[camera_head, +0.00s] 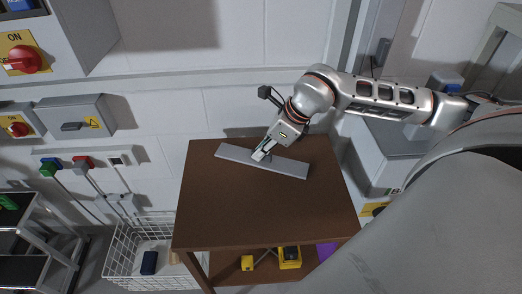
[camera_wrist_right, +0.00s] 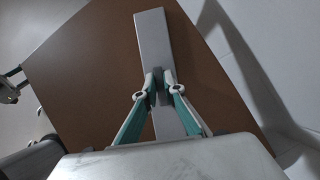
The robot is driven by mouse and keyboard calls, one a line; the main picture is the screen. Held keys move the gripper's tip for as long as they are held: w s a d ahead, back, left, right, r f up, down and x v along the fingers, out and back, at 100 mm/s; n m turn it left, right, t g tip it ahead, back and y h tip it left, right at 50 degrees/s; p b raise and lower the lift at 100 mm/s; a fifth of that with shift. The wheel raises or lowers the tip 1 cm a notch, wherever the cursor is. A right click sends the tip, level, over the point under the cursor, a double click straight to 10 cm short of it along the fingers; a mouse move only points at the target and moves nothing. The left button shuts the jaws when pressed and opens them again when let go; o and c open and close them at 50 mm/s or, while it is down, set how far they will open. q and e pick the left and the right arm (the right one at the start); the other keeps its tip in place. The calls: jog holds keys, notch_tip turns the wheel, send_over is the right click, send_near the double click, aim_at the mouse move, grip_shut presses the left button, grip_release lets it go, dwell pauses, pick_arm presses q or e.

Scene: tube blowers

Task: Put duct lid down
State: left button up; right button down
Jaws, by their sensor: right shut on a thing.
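The duct lid (camera_head: 288,166) is a long, flat grey strip over the back part of the brown table top (camera_head: 255,207). I cannot tell whether it rests on the wood or hangs just above it. My right gripper (camera_head: 262,155) is at the lid's middle, its fingers close together on it. In the right wrist view the two fingertips (camera_wrist_right: 159,84) meet over the lid (camera_wrist_right: 152,35), which runs lengthwise away from the camera. My left gripper is not clearly seen in the head view.
The table's front half is bare. Yellow items (camera_head: 289,257) lie on its lower shelf. A white wire basket (camera_head: 125,252) stands at the left on the floor. Grey switch boxes (camera_head: 77,117) hang on the wall at left, and a grey cabinet (camera_head: 385,150) stands at right.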

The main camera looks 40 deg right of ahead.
jog(key=c, duration=2.1)
grip_release()
jog(key=shift+c, duration=0.2)
jog(key=v, duration=1.2)
jog(key=shift+p, duration=0.45)
